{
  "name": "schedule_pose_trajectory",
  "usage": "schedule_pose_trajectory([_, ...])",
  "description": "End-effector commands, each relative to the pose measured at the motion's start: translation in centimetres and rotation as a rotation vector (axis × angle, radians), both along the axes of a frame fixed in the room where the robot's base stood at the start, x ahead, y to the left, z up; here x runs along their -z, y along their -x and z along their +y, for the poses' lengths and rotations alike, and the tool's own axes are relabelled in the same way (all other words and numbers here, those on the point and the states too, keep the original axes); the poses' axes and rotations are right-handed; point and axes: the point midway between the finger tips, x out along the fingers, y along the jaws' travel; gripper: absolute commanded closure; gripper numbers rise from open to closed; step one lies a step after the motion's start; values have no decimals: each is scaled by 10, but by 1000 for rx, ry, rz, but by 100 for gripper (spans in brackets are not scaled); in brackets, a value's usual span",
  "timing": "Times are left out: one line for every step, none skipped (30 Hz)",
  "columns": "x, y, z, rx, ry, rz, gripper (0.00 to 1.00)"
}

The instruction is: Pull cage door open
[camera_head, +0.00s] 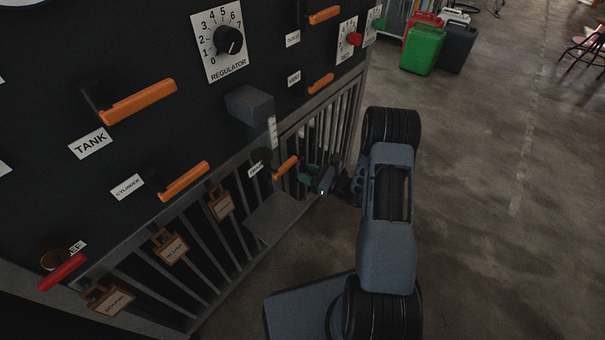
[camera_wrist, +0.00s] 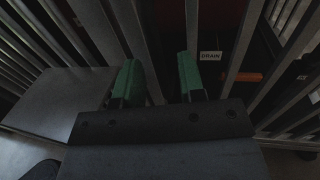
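The cage front of grey upright bars (camera_head: 222,258) runs below the black panel. Which section is the door is hard to tell, and no clear gap shows. A flat grey plate (camera_head: 275,218) sits low on the bars and also shows at left in the wrist view (camera_wrist: 65,100). My gripper (camera_head: 312,176) is at the bars, right of the plate. In the wrist view its two green fingers (camera_wrist: 160,62) are apart. A bar (camera_wrist: 148,50) passes between or just behind them; contact cannot be told.
The panel carries orange handles (camera_head: 140,101), a regulator dial (camera_head: 228,41) and a grey box (camera_head: 250,103). An orange handle by the DRAIN label (camera_wrist: 210,56) is close to my gripper. Green, red and dark cans (camera_head: 422,50) stand far back.

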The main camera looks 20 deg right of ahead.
Motion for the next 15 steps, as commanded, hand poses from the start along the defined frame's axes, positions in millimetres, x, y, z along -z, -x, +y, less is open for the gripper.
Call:
schedule_pose_trajectory([1, -4, 5, -3, 1, -1, 63])
schedule_pose_trajectory([1, -6, 6, -2, 1, -1, 63])
schedule_pose_trajectory([1, -8, 8, -1, 1, -1, 63])
schedule_pose_trajectory([1, -9, 10, -2, 1, -1, 63])
schedule_pose_trajectory([0, -10, 11, -2, 1, -1, 63])
schedule_pose_trajectory([0, -11, 12, -2, 1, -1, 63])
schedule_pose_trajectory([0, -12, 13, -1, 0, 0, 63])
schedule_pose_trajectory([0, -12, 14, -1, 0, 0, 63])
schedule_pose_trajectory([0, -13, 14, 0, 0, 0, 63])
schedule_pose_trajectory([0, -13, 14, 0, 0, 0, 63])
schedule_pose_trajectory([0, -13, 14, 0, 0, 0, 63])
schedule_pose_trajectory([0, -13, 14, 0, 0, 0, 63])
schedule_pose_trajectory([0, -13, 14, 0, 0, 0, 63])
schedule_pose_trajectory([0, -13, 14, 0, 0, 0, 63])
schedule_pose_trajectory([0, -13, 14, 0, 0, 0, 63])
